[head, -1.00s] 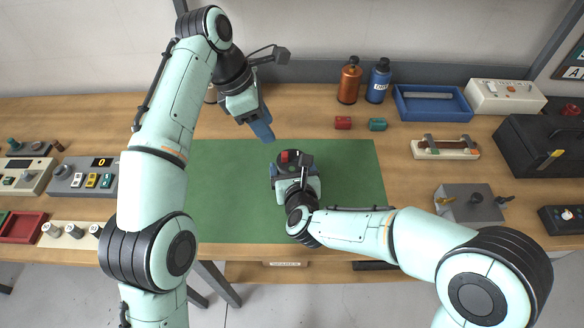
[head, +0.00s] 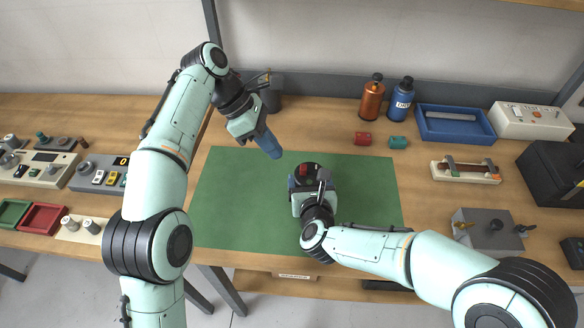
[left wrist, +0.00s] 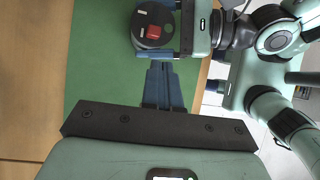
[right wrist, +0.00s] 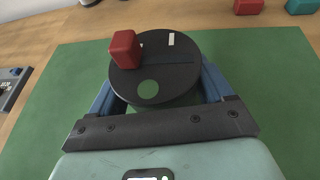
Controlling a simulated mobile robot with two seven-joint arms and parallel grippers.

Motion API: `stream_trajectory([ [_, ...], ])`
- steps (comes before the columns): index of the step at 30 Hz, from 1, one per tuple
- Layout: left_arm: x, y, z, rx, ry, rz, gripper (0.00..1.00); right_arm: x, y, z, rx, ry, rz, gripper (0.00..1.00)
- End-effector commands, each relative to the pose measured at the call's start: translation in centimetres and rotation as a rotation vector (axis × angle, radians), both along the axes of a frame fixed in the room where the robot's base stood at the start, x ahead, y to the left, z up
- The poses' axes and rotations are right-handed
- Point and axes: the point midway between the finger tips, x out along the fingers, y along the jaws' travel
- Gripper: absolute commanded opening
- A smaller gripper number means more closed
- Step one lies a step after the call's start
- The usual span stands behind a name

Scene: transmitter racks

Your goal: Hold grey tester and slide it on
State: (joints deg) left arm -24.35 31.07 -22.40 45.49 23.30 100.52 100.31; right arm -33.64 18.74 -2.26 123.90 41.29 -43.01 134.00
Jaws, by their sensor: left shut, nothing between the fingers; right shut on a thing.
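The tester (head: 312,169) is a dark round disc with a red slider block (right wrist: 124,50) on its face. In the right wrist view the face (right wrist: 180,80) also has a groove, a white mark and a green round spot; the red block sits at the groove's left end. My right gripper (head: 304,184) is shut on the tester, one blue finger on each side, over the green mat. My left gripper (head: 275,155) is shut and empty, up and left of the tester. In the left wrist view its closed fingertips (left wrist: 163,68) point toward the tester (left wrist: 145,35), apart from the red block.
The green mat (head: 235,205) is otherwise clear. Behind it stand red (head: 362,138) and teal (head: 398,142) small blocks, orange (head: 372,101) and blue (head: 402,102) bottles, and a blue tray (head: 425,125). Control boxes (head: 100,176) lie left; a grey box (head: 490,232) stands right.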

Motion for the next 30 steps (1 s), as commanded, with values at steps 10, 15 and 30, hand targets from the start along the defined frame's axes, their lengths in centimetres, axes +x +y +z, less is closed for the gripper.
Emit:
stream_trajectory([
  [10, 0.2, 8.3, -3.4, -0.562, -0.035, -0.007, 0.0, 0.0, 0.0, 0.1, 0.0, -0.001, 0.0, 0.37],
  [15, 0.4, 10.5, -3.5, -0.689, -0.105, 0.022, 0.0, 0.0, 0.0, 0.1, 0.0, -0.001, 0.0, 0.37],
  [30, 0.5, 10.3, -3.5, -0.712, -0.122, 0.026, 0.0, 0.0, 0.0, 0.1, 0.0, -0.002, 0.0, 0.37],
])
